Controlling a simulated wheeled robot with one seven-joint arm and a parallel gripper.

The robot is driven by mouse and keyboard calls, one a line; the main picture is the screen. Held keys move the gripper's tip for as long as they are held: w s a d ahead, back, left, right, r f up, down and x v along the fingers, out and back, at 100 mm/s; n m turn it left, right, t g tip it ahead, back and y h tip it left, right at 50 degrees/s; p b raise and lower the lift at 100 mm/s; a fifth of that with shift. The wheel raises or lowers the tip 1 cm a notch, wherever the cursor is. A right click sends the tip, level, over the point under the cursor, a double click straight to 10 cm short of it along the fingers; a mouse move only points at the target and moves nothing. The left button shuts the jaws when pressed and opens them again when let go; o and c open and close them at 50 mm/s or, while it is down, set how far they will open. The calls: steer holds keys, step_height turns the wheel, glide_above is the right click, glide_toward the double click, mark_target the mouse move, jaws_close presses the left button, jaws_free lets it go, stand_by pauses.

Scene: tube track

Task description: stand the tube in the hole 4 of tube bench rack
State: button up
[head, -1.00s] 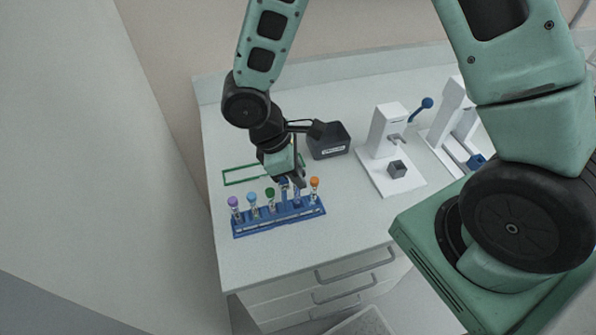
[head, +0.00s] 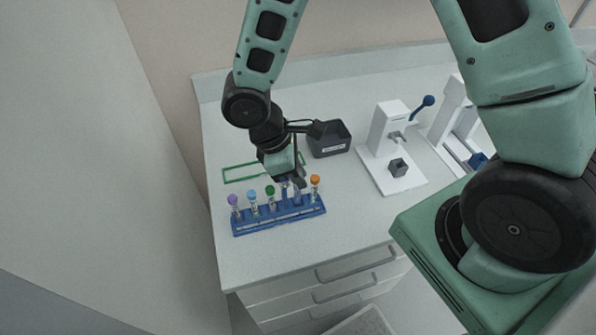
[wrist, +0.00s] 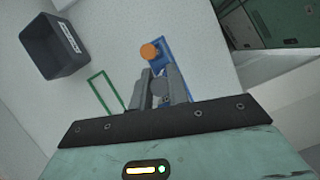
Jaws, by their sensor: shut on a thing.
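The blue tube bench rack (head: 279,219) stands near the front left of the bench. Capped tubes stand in it: purple (head: 233,200), light blue (head: 252,197) and green (head: 270,191) to the left, and orange (head: 315,181) at the right end. My gripper (head: 296,184) points down over the rack between the green and orange tubes. Its jaws are shut on a tube, which the fingers mostly hide. In the wrist view my gripper (wrist: 161,90) is close beside the orange cap (wrist: 149,51). I cannot tell whether the held tube's lower end is inside a hole.
A green outlined rectangle (head: 238,171) lies behind the rack. A dark grey bin (head: 330,147) stands behind and to the right. A white device (head: 387,135) with a small grey block (head: 398,168) is further right. Bench in front of the rack is clear.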

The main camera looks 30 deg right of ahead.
steer(key=shift+f+b, duration=0.3)
steer(key=shift+f, duration=0.15)
steer(key=shift+f, duration=0.2)
steer(key=shift+r, duration=0.15)
steer(key=shift+r+p, duration=0.8)
steer(key=shift+r, duration=0.25)
steer(key=shift+f+b, duration=0.5)
steer(key=shift+f, duration=0.15)
stand_by(0.8)
steer(key=shift+f+b, duration=0.3)
steer(key=shift+f, duration=0.1)
stand_by(0.5)
steer(key=shift+r+p, duration=0.9)
steer(key=shift+r, duration=0.15)
